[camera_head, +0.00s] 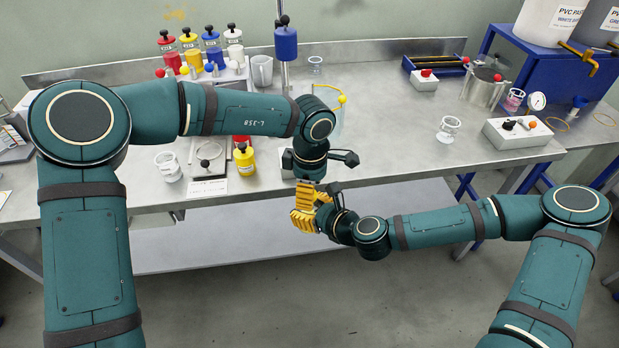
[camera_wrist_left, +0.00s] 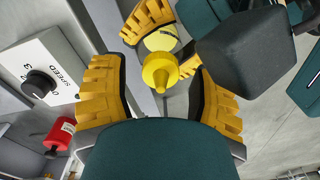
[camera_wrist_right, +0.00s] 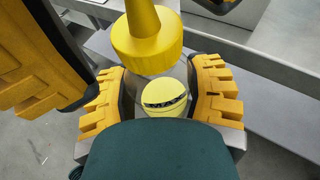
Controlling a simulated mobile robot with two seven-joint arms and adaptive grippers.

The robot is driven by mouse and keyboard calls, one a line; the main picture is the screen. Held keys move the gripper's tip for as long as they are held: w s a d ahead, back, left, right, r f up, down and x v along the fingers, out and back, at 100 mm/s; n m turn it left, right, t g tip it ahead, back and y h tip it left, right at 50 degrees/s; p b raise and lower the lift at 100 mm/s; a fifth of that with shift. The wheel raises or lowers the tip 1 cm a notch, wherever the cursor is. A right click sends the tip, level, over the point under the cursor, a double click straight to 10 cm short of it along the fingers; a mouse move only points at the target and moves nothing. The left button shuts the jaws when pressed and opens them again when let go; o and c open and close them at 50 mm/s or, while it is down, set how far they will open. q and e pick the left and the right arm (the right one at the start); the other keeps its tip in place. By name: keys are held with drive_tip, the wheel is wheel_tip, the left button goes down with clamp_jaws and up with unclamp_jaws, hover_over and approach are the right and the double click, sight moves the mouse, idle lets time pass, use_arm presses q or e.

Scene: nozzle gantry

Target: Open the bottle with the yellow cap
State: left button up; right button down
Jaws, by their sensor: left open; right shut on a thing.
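The bottle's yellow cap (camera_wrist_right: 147,45), ribbed with a pointed nozzle, sits above a pale yellow bottle body (camera_wrist_right: 165,95) with a dark marking. My right gripper (camera_head: 316,216) is shut on that body. My left gripper (camera_head: 307,187) is open just above, its fingers spread on either side of the cap; in the left wrist view the cap (camera_wrist_left: 160,72) lies between them with no clear contact. The head view hides the bottle behind the grippers. I cannot tell whether the cap is seated or loosened.
The grippers meet in front of the metal bench's front edge. A clear cup (camera_head: 448,128) and switch box (camera_head: 517,132) stand right.

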use_arm(q)
drive_tip(key=shift+f, duration=0.45)
drive_tip(key=shift+o, duration=0.3)
clamp_jaws()
drive_tip(key=n, duration=0.3)
drive_tip(key=shift+c, duration=0.6)
unclamp_jaws()
